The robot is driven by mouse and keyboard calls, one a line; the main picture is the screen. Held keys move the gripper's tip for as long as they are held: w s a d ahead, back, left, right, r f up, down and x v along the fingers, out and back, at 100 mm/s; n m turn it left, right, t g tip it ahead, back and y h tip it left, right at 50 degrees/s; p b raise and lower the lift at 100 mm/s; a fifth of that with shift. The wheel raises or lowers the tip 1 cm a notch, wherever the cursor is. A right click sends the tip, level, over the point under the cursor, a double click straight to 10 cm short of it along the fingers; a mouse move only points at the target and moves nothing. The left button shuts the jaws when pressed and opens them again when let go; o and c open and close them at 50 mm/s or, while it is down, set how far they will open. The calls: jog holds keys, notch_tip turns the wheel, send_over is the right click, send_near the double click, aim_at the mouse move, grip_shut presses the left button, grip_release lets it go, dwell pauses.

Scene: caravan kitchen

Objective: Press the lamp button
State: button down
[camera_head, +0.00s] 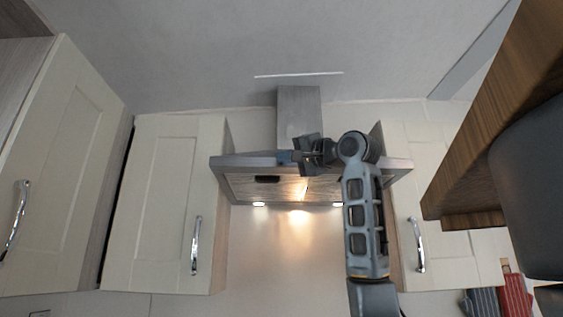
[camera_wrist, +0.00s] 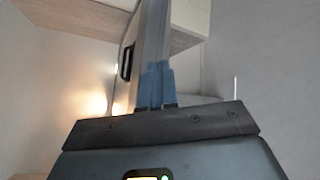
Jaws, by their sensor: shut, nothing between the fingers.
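The range hood (camera_head: 235,162) hangs on the far wall, with its chimney (camera_head: 298,105) above. Small lamps (camera_head: 259,204) under it are lit and brighten the wall below. My gripper (camera_head: 290,157) is shut and empty, with its fingertips at the hood's front edge, near the middle. In the wrist view, the blue fingers (camera_wrist: 155,85) are together and overlap the hood's grey front strip (camera_wrist: 152,35). I cannot tell whether they touch it. A dark slot (camera_wrist: 127,62) shows on the hood's underside. The lamp button cannot be made out; the fingers may cover it.
Cream wall cabinets stand left (camera_head: 165,200) and right (camera_head: 450,240) of the hood, with metal handles (camera_head: 196,245) sticking out. A wooden shelf or cabinet edge (camera_head: 490,120) juts in at the right. The space below the hood is open.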

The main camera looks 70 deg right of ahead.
jog(key=s+a+b, duration=0.1)
jog(key=s+a, duration=0.1)
jog(key=a, duration=0.3)
jog(key=shift+s+a, duration=0.15)
jog(key=shift+a, duration=0.15)
dwell(0.7)
